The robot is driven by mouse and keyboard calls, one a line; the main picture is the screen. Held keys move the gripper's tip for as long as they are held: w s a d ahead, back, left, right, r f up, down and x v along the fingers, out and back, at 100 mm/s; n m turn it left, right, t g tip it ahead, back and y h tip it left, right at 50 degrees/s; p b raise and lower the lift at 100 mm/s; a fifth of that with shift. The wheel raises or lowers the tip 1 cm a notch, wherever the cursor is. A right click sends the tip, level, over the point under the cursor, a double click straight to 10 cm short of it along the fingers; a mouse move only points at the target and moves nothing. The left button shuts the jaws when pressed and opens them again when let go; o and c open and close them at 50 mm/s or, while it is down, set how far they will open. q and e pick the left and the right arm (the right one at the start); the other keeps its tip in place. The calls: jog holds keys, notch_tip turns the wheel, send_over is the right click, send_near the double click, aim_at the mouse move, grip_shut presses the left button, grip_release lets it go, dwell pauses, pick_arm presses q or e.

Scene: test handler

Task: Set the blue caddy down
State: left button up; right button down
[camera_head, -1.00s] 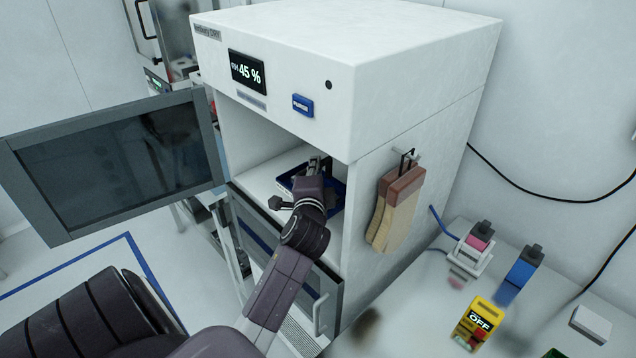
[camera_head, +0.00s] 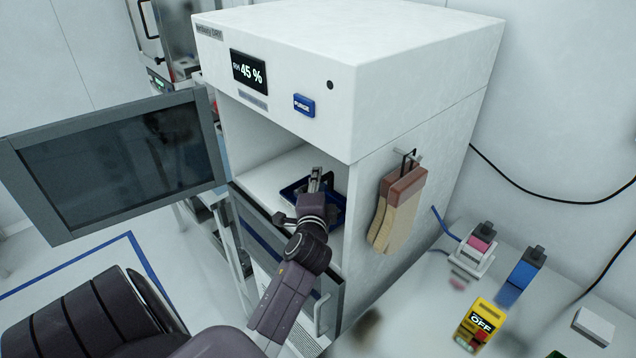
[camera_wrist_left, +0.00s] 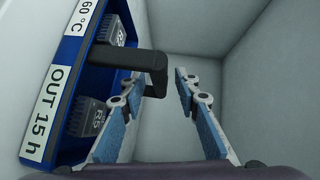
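My left gripper (camera_head: 315,172) is above the caddy. In the left wrist view my left gripper (camera_wrist_left: 158,88) is open, its fingers well apart; the handle's end is close to the left fingertip. Whether they touch is unclear. My right gripper is not in view.
The cabinet (camera_head: 420,60) encloses the caddy with walls and a top; its dark-windowed door (camera_head: 115,165) stands open at left. Brown-tan gloves (camera_head: 398,207) hang on its right side. A table at right holds a yellow "OFF" box (camera_head: 480,325) and a blue item (camera_head: 522,275).

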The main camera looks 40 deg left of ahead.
pick_arm(q)
jog(key=shift+r, duration=0.15)
jog(key=shift+s+d, duration=0.15)
jog(key=b+v, duration=0.2)
jog(key=v, duration=0.9)
jog(key=shift+s+d+b, duration=0.2)
jog(key=shift+s+b, duration=0.05)
jog(key=shift+b, duration=0.05)
